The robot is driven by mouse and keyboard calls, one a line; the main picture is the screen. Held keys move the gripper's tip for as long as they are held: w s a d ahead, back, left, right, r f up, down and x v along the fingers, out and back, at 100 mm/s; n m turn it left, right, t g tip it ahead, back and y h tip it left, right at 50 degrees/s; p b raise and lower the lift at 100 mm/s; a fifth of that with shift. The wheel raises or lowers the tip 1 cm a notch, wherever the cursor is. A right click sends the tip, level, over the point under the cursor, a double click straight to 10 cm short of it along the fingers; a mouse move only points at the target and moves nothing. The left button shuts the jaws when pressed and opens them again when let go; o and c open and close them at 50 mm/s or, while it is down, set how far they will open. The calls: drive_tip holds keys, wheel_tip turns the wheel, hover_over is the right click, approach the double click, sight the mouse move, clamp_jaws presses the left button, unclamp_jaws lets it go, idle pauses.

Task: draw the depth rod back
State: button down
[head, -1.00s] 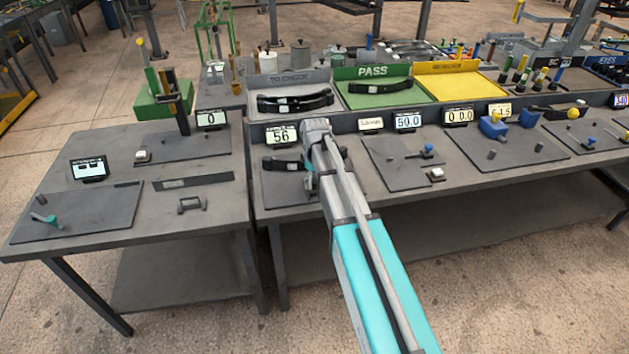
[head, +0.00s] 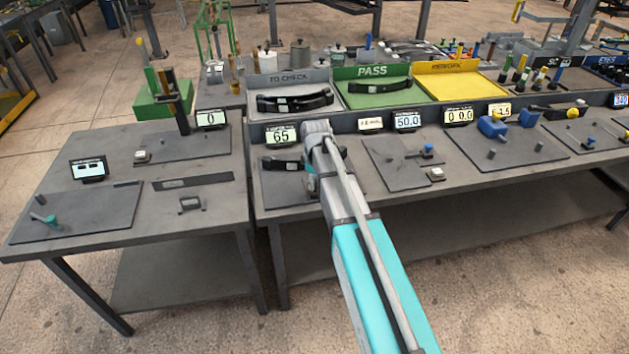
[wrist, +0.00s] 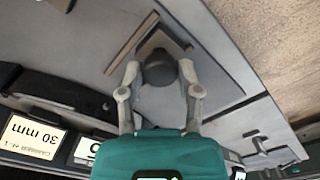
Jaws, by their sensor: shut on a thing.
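My gripper (wrist: 159,76) is shut on a dark round knob (wrist: 158,66), seen in the wrist view with one finger on each side of it. I take this knob for the end of the depth rod; the rod's shaft is hidden. In the head view my arm covers the gripper and the rod. The display (head: 281,135) behind this station reads 65. A dark spring piece (head: 284,164) lies on the grey plate (head: 287,190) left of my arm.
A "TO CHECK" tray (head: 262,105) with dark leaf springs, a green "PASS" tray (head: 346,98) and an empty yellow tray (head: 455,84) stand behind. Right of my arm is another plate (head: 398,175) with a small blue-handled tool. A left table (head: 130,225) stands alongside.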

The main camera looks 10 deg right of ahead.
drive_tip(key=shift+s, duration=0.3)
drive_tip(key=shift+c, duration=1.5)
unclamp_jaws()
drive_tip(key=shift+w, duration=0.2)
drive_tip(key=shift+w, duration=0.4)
drive_tip(key=shift+w+r, duration=0.15)
drive_tip(key=shift+w, duration=0.1)
wheel_tip(320, 180, up, 14)
drive_tip(key=f+p, duration=0.1)
drive_tip(key=p, duration=1.3)
drive_tip(key=s+f+m+b, duration=0.3)
drive_tip(key=s+m, duration=0.1)
drive_tip(key=s, duration=0.6)
drive_tip(key=s+f+m+b, duration=0.3)
drive_tip(key=s+m+b, duration=0.1)
drive_tip(key=s, duration=0.7)
drive_tip(key=shift+s+f+m, duration=0.2)
drive_tip(key=shift+s+m, duration=0.05)
drive_tip(key=shift+m, duration=0.25)
